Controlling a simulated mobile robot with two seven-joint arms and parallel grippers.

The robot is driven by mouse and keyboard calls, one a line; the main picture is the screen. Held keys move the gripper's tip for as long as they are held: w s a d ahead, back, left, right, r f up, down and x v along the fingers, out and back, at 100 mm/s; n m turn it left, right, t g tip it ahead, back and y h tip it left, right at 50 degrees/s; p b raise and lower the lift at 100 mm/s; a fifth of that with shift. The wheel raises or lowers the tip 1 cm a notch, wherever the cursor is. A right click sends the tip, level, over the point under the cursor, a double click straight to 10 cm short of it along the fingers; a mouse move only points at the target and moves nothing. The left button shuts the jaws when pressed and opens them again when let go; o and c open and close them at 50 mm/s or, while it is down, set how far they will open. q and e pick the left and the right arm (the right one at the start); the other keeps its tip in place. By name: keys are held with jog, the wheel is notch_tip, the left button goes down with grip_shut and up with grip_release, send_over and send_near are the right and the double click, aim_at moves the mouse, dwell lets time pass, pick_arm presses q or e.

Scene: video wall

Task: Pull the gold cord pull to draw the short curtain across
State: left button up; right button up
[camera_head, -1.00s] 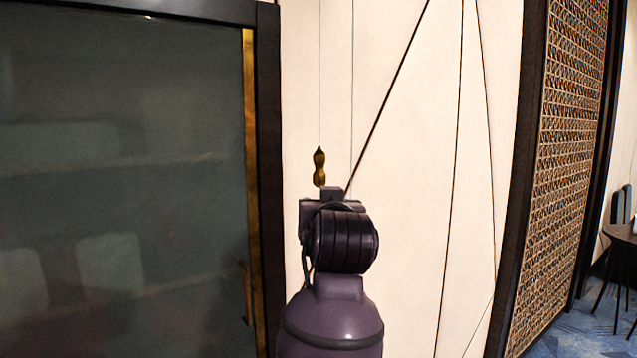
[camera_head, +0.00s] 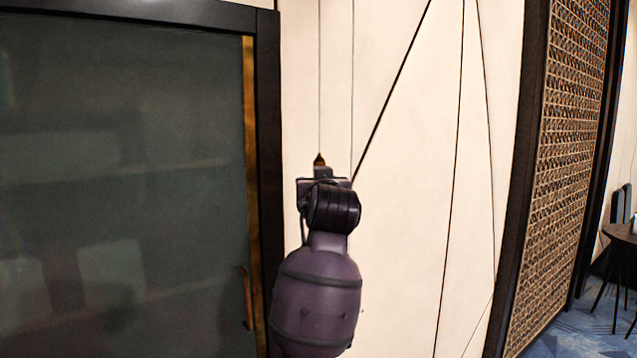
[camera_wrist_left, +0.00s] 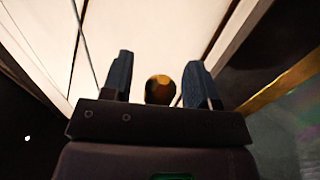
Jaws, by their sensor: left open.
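The gold cord pull (camera_head: 319,160) hangs on a thin cord in front of the pale wall in the head view. Only its top shows above my left gripper (camera_head: 322,172), which hides the rest. In the left wrist view the pull (camera_wrist_left: 160,90) is a round gold end between the two dark fingers of my left gripper (camera_wrist_left: 161,82). The fingers are open, with gaps on both sides of the pull. I cannot tell whether either finger touches it. The short curtain cannot be made out. My right gripper is not in view.
A dark-framed glass cabinet (camera_head: 120,190) with a brass edge and handle (camera_head: 246,298) stands close on the left. A second thin cord (camera_head: 352,90) hangs beside the pull's cord. A lattice panel (camera_head: 572,150) stands right, with a table (camera_head: 622,233) beyond it.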

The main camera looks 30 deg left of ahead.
pick_arm(q)
jog(key=shift+w+a, duration=0.25)
jog(key=shift+w, duration=0.05)
grip_shut()
jog(key=shift+f, duration=0.1)
